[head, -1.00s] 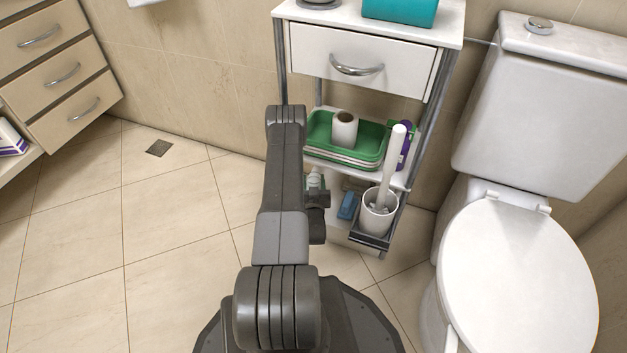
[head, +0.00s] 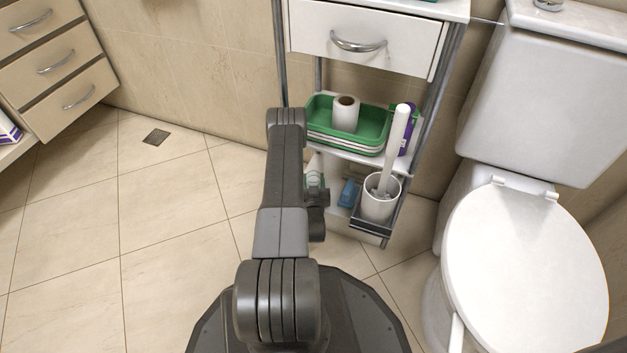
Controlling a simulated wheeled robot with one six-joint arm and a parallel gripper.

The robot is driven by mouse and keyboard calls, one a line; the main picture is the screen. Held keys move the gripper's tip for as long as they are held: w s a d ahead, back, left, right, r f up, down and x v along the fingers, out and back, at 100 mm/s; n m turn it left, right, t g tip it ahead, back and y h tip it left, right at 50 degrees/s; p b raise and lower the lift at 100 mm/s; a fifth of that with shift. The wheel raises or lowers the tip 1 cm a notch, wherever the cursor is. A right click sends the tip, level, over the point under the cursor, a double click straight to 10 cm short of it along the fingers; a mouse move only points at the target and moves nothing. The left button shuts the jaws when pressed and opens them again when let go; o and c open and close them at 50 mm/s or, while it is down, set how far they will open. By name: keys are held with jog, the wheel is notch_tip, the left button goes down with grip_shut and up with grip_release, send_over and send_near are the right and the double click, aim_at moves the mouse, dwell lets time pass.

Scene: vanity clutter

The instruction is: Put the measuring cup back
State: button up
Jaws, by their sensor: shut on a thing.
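My gripper (head: 317,196) shows only partly, as a dark piece beside my arm, in front of the trolley's lowest shelf. It is shut on a small clear, green-tinged thing (head: 315,180), which looks like the measuring cup. Most of the cup and the fingertips are hidden or too small to make out. The white trolley (head: 390,150) stands behind, with a green tray (head: 376,134) on its middle shelf.
A white brush holder (head: 379,207) and a blue item (head: 349,192) are on the low shelf. The toilet (head: 520,260) is right. Floor (head: 170,220) is clear left.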

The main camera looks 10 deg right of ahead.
jog(key=shift+f, duration=0.6)
jog(key=o, duration=1.2)
